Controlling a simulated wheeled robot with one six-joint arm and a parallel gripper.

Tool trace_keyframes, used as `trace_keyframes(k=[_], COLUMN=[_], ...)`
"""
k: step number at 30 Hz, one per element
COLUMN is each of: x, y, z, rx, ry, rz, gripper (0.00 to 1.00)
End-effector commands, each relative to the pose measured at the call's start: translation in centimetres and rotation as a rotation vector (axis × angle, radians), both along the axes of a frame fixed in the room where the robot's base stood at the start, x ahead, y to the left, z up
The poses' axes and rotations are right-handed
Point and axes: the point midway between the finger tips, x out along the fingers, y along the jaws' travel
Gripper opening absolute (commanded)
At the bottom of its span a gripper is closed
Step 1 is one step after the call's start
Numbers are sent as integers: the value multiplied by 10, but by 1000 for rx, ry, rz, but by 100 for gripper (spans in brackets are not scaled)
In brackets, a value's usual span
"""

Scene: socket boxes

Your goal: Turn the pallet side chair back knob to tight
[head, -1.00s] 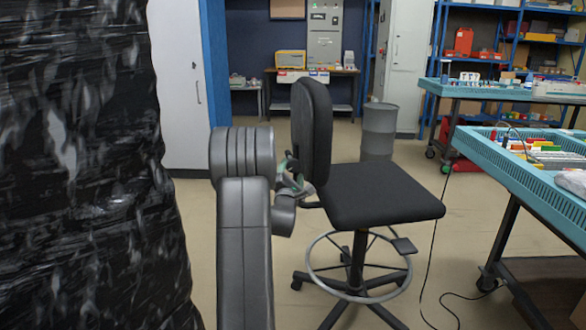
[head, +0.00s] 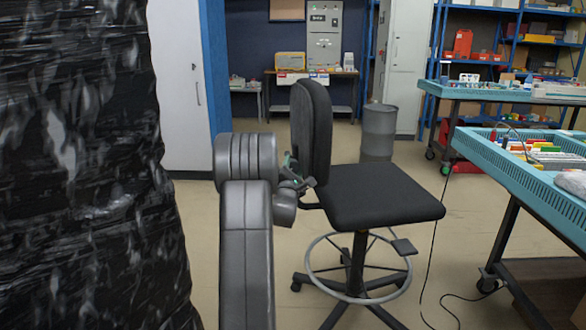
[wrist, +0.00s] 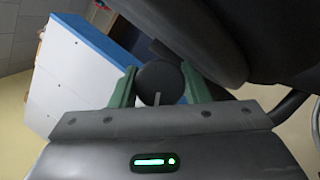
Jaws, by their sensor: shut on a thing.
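The chair (head: 385,195) stands in the middle of the head view, with a black seat and an upright black back (head: 312,130). In the wrist view a round dark knob (wrist: 159,83) with a pale line at its lower edge sits between the two green fingers of my gripper (wrist: 158,86). The gripper is shut on the knob. The chair back's underside (wrist: 205,35) fills the top of the wrist view. In the head view my gripper (head: 290,172) is behind the chair back, and my arm and the back mostly hide the knob.
A tall pallet load in black wrap (head: 85,170) stands close on the left. A blue-topped workbench (head: 530,175) with parts is on the right, and a grey drum (head: 379,130) stands behind the chair. Floor between chair and bench is free, with a cable on it.

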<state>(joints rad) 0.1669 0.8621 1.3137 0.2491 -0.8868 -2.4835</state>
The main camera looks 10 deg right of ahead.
Motion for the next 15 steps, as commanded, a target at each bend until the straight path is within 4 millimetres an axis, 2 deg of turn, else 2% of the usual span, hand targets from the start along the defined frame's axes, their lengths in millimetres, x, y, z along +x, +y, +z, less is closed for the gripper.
trace_keyframes(k=[8,15], x=[0,0], y=[0,0], z=[1,3], rx=[63,225], ry=[-3,-15], rz=[0,-1], gripper=[19,19])
